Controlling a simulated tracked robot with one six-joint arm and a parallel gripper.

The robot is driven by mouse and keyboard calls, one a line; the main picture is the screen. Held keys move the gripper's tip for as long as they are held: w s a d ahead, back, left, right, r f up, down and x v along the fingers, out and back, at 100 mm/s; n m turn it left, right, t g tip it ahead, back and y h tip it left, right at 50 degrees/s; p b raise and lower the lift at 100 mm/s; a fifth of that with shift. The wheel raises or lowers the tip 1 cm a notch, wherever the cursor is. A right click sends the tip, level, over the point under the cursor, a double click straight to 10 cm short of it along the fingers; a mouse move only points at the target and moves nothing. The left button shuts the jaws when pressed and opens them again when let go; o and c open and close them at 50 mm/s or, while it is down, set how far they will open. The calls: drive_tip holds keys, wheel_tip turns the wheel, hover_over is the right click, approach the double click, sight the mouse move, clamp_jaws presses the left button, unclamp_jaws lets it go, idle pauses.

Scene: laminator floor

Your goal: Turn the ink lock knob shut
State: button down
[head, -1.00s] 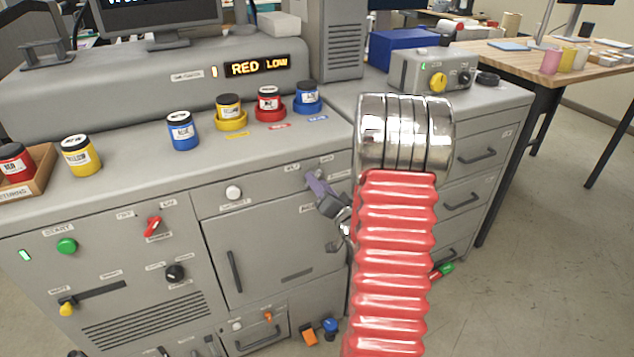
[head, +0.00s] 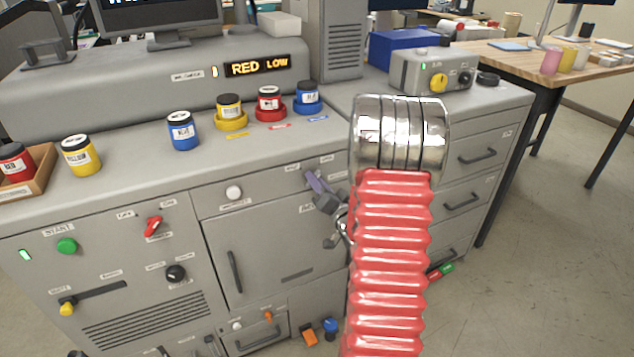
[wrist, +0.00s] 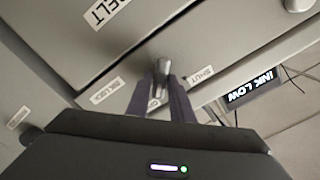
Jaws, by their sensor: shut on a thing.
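The ink lock knob (wrist: 162,70) is a small grey metal knob on the machine's grey front. In the wrist view it sits between the tips of the two purple fingers of my gripper (wrist: 163,84), which is shut on it. A SHUT label (wrist: 201,76) is to the right of the knob and an INK LOCK label (wrist: 106,91) to the left. Another label below the knob is partly hidden by the fingers. In the head view my gripper (head: 313,181) is at the upper right of the machine's front, and the knob is mostly hidden by it.
My red ribbed arm covers part of the drawers at right. Ink jars, including a blue jar (head: 182,131), stand on the counter above. A display (head: 258,66) reads RED LOW. A small screen (wrist: 254,87) reads INK LOW. Open floor lies at right.

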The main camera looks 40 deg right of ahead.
drive_tip(key=shift+n, duration=0.5)
drive_tip(key=shift+w+a+f+n, duration=0.1)
drive_tip(key=shift+a+n, duration=0.05)
drive_tip(key=shift+n, duration=2.65)
drive_tip(key=shift+a+n, duration=0.1)
drive_tip(key=shift+n, duration=2.7)
drive_tip(key=shift+w+a+f+n, duration=0.1)
drive_tip(key=shift+a+n, duration=0.05)
drive_tip(key=shift+n, duration=2.65)
drive_tip(key=c, duration=1.9)
unclamp_jaws()
drive_tip(key=shift+o, duration=1.4)
drive_tip(key=shift+s+r, duration=0.1)
drive_tip(key=shift+s, duration=0.1)
drive_tip(key=v, duration=1.3)
drive_tip(key=shift+s, duration=0.25)
